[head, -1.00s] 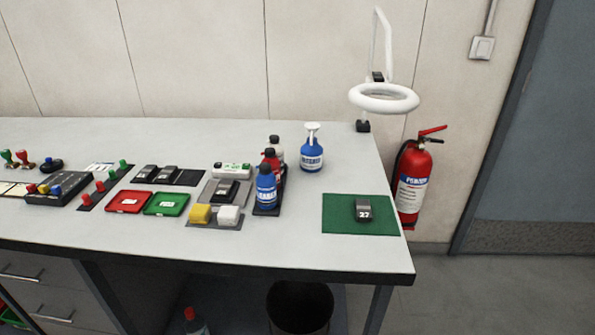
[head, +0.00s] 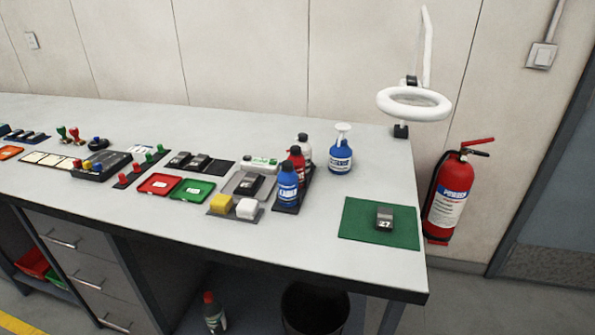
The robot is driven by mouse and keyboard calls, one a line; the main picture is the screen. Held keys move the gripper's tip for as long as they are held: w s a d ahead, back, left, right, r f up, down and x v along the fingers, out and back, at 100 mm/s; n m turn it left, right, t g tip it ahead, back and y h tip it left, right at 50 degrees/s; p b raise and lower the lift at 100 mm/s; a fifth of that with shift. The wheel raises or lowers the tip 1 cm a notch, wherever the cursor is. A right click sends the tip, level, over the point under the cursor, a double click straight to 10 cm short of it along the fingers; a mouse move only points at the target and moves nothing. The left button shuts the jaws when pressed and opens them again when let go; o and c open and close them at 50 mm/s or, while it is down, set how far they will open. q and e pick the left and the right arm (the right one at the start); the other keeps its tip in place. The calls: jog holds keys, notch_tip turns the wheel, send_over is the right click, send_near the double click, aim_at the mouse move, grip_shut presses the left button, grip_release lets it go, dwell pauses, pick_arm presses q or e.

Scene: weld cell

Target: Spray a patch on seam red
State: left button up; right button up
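A red bottle (head: 296,160) stands in a dark rack (head: 305,188) on the bench, in the middle of a row of three. A blue bottle (head: 288,186) stands in front of it and hides its lower part. A white bottle with a dark cap (head: 305,148) stands behind it. A blue spray bottle with a white top (head: 340,156) stands just right of the rack. A dark grey piece marked 27 (head: 384,218) lies on a green mat (head: 358,230) near the bench's right end. Neither gripper is in view.
A white ring lamp (head: 413,104) rises at the back right corner. A red fire extinguisher (head: 449,197) is beside the bench's right end. Red (head: 159,185) and green (head: 191,190) trays, yellow and white blocks and stamps fill the left. The bench (head: 250,245) is clear along the front.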

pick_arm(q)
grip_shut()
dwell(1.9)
